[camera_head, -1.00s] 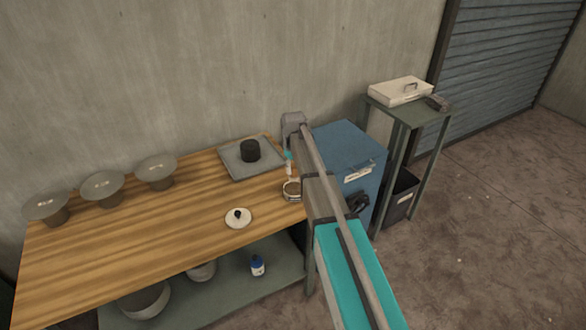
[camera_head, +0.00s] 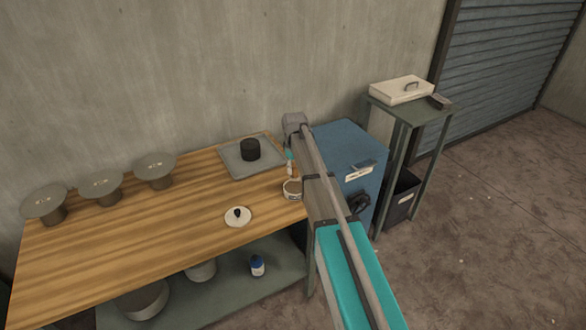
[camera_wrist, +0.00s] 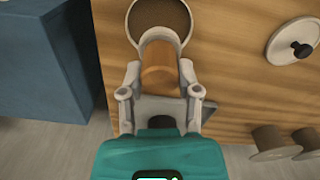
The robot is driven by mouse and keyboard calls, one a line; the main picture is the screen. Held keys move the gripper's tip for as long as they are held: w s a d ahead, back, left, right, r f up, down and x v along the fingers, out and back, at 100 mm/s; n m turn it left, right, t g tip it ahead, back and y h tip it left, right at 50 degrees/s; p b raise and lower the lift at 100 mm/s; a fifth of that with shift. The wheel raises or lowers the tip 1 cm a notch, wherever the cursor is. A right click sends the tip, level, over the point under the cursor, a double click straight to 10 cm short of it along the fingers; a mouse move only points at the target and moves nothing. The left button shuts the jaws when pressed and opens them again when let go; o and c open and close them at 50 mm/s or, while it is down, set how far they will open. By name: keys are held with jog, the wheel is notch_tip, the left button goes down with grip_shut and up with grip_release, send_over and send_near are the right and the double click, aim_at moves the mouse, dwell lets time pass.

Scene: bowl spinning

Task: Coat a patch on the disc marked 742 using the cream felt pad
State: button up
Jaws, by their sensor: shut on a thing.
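My gripper (camera_wrist: 158,92) is shut on a tan handle (camera_wrist: 158,78) with a pale rounded end, which looks like the cream felt pad (camera_wrist: 158,40). The pad's end overlaps the near rim of an open round pot (camera_wrist: 186,22) with a dark, grainy inside; I cannot tell whether it touches. In the head view the pot (camera_head: 292,196) stands near the table's right end, below my gripper (camera_head: 290,172). Three grey discs on stands, left (camera_head: 43,202), middle (camera_head: 100,184) and right (camera_head: 155,166), line the table's back left. Their marks are too small to read.
A white lid with a black knob (camera_head: 238,217) lies left of the pot. A grey tray (camera_head: 232,168) bearing a black cylinder (camera_head: 250,149) is behind it. A blue cabinet (camera_head: 345,145) stands right of the table. The table's middle is clear.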

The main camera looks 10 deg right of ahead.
aim_at(294, 178)
jog(key=shift+f+b, duration=1.8)
jog(key=shift+f, duration=0.35)
jog(key=shift+s+f+b, duration=0.1)
jog(key=shift+f+b, duration=0.4)
jog(key=shift+b, duration=0.05)
dwell(1.3)
jog(key=shift+r, duration=0.1)
jog(key=shift+r+p, duration=3.4)
jog(key=shift+p, duration=0.15)
jog(key=shift+d, duration=0.1)
